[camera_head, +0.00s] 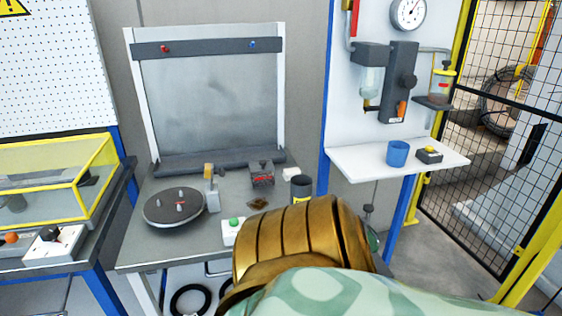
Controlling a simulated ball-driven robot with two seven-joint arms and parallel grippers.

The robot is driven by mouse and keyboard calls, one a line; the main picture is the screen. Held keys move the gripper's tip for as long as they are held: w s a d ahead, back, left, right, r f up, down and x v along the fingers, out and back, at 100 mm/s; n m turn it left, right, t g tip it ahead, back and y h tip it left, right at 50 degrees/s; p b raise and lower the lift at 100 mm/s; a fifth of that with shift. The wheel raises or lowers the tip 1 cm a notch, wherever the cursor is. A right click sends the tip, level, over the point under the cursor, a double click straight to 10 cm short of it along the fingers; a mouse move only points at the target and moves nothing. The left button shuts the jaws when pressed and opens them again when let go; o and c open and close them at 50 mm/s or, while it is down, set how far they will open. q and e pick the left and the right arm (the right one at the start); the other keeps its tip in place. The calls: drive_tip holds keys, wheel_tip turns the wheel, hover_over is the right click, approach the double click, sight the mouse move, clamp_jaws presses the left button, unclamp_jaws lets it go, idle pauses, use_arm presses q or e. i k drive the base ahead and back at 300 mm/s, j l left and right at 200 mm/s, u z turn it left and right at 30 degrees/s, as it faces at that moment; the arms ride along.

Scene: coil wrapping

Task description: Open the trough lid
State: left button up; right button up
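A clear cover with a yellow frame (98,163) stands on the bench at the left edge, cut off by the picture's side. It looks closed, and a small dark object shows dimly inside it. I cannot tell whether this is the trough lid; no other part is clearly a trough with a lid. Neither gripper is in view.
The middle table (135,240) holds a dark turntable (160,207), a green-button box (232,231), a dark cup (300,189) and a grey backboard (210,100). A white shelf (355,165) at the right carries a blue cup (397,153). A switch box (52,243) sits before the yellow-framed cover.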

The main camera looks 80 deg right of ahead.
sight(262, 166)
drive_tip(key=z, duration=2.45)
drive_tip(key=i+z, duration=0.2)
drive_tip(key=k+l, duration=0.05)
